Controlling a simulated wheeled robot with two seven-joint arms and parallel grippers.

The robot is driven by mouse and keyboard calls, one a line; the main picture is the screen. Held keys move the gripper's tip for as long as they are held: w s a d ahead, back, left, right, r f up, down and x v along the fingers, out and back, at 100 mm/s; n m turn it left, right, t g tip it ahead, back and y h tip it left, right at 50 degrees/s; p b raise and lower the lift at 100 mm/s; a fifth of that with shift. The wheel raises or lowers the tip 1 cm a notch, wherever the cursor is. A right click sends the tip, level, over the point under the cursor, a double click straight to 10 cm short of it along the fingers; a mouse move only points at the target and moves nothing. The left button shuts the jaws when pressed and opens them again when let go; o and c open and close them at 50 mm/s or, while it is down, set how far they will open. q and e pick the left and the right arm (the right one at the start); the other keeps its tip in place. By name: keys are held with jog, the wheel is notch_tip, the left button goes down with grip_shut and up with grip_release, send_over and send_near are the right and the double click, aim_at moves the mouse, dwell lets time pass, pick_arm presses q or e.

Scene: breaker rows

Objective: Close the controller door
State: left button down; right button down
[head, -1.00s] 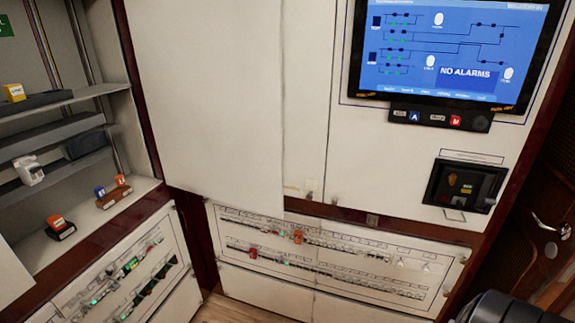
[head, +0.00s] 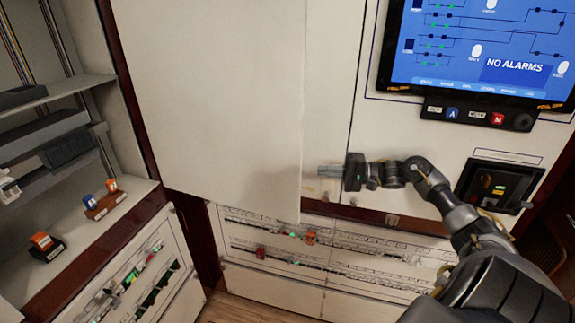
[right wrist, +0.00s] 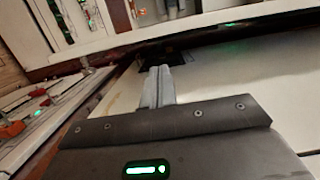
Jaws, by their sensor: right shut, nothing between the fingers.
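The controller door looks to be the large cream panel (head: 215,90) in the middle of the head view, with its free right edge standing a little out from the cabinet front. My right gripper (head: 322,171) reaches in from the right, shut and empty, its fingertips close to the lower part of that edge. I cannot tell whether they touch it. In the right wrist view the shut fingers (right wrist: 156,85) point ahead toward a dark gap below a breaker row. My left gripper is not in view.
Below the door is a breaker panel (head: 340,262) with red and green parts. A screen reading NO ALARMS (head: 480,50) and a black socket unit (head: 497,186) are at the right. An open shelf bay (head: 60,85) with small blocks is at the left.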

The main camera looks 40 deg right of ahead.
aim_at(293, 168)
jog(key=p+x, duration=0.1)
jog(key=x, duration=0.1)
jog(key=p+x, duration=0.1)
jog(key=x, duration=0.2)
jog(key=p+x, duration=0.1)
jog(key=x, duration=0.2)
jog(key=shift+w+a+r, duration=0.1)
jog(key=shift+a+r, duration=0.1)
jog(key=shift+r, duration=0.15)
jog(key=shift+w+a+f+p, duration=0.2)
jog(key=shift+w+a+p, duration=0.1)
jog(key=shift+w+a, duration=0.25)
